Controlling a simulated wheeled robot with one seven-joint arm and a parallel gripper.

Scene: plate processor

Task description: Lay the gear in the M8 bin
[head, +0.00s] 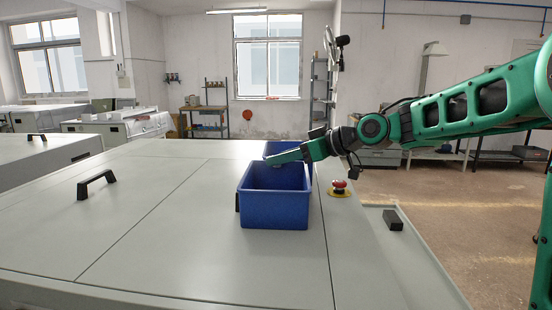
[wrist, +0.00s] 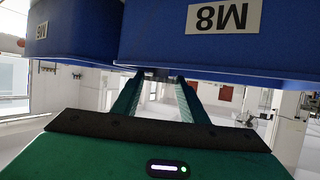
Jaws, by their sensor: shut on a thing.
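Two blue bins stand on the grey machine top, a front bin (head: 273,212) and a rear bin (head: 280,148) just behind it. In the wrist view the bins hang from the top edge, and their labels are upside down: the M8 bin (wrist: 165,45) is at right, the other bin (wrist: 70,55) at left. I cannot tell which head-view bin is M8. My gripper (head: 272,160) reaches in from the right over the bins' rims. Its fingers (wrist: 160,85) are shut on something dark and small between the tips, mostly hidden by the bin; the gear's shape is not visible.
A red emergency button (head: 339,185) on a yellow base sits right of the bins. A black handle (head: 96,184) stands on the machine top at left, and a black block (head: 392,220) lies on the right ledge. The front of the top is clear.

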